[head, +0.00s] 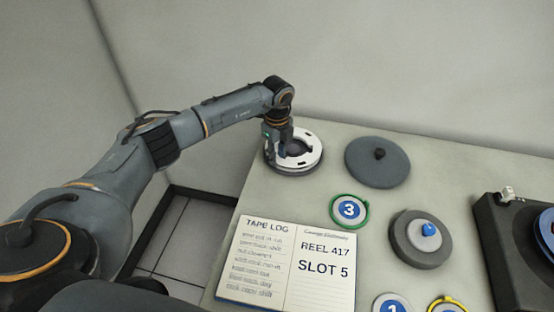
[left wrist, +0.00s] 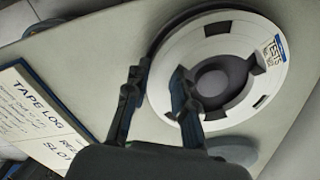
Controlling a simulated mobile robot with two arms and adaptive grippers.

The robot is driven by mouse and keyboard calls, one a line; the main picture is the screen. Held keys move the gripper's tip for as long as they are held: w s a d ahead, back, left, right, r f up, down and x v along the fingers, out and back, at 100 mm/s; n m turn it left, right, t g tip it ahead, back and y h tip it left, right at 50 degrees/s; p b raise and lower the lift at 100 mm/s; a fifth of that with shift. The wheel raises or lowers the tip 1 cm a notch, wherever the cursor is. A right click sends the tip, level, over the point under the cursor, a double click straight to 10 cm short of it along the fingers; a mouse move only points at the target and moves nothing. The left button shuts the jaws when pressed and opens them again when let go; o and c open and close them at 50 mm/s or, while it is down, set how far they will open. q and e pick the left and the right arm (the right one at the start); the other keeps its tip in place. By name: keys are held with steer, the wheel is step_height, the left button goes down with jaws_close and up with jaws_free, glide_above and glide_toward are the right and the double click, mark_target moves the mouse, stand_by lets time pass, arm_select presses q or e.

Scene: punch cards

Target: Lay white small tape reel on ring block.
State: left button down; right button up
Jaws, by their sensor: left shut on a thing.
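The white tape reel (head: 313,144) is at the back left of the table, a white ring with dark slots over a darker grey edge. In the left wrist view the reel (left wrist: 222,48) carries a small label that seems to read TEST. My left gripper (head: 277,139) is shut on its near-left side; in the left wrist view the gripper (left wrist: 158,105) has one finger outside the rim and the other over the ring near the dark centre. I cannot tell whether the reel rests or is raised, nor which round piece is the ring block. My right gripper is not in view.
A dark grey disc with a peg (head: 363,165) lies right of the reel. A grey round piece with a blue knob (head: 405,251), a green ring marked 3 (head: 349,211), an open tape log (head: 284,265) and a dark machine (head: 495,245) are nearer.

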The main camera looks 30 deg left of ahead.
arm_select(q)
steer(key=shift+r+p, duration=1.8)
steer(key=shift+r, duration=0.8)
